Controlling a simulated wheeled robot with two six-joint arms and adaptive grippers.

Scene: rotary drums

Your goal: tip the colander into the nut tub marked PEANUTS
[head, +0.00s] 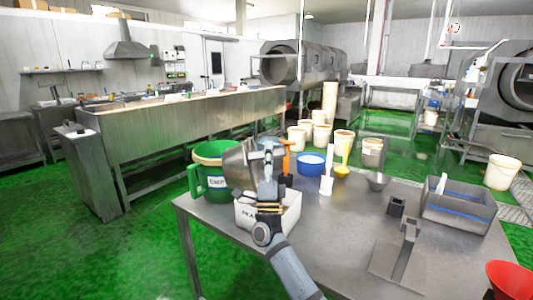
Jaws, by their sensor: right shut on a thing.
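A grey metal colander (237,165) is tilted on its side in the head view, raised above the near left part of the steel table. My right gripper (268,183) is shut on the colander at its right side. A white tub (277,220) stands on the table directly below. Its front label starts with "PEA"; my right gripper and forearm hide the rest. The colander is above the tub's left part. Its contents cannot be made out. My left gripper is not in view.
A green bucket (213,187) marked "EMP..." is close behind and left of the colander. A grey bin (458,216) stands right. The table's front middle is clear.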

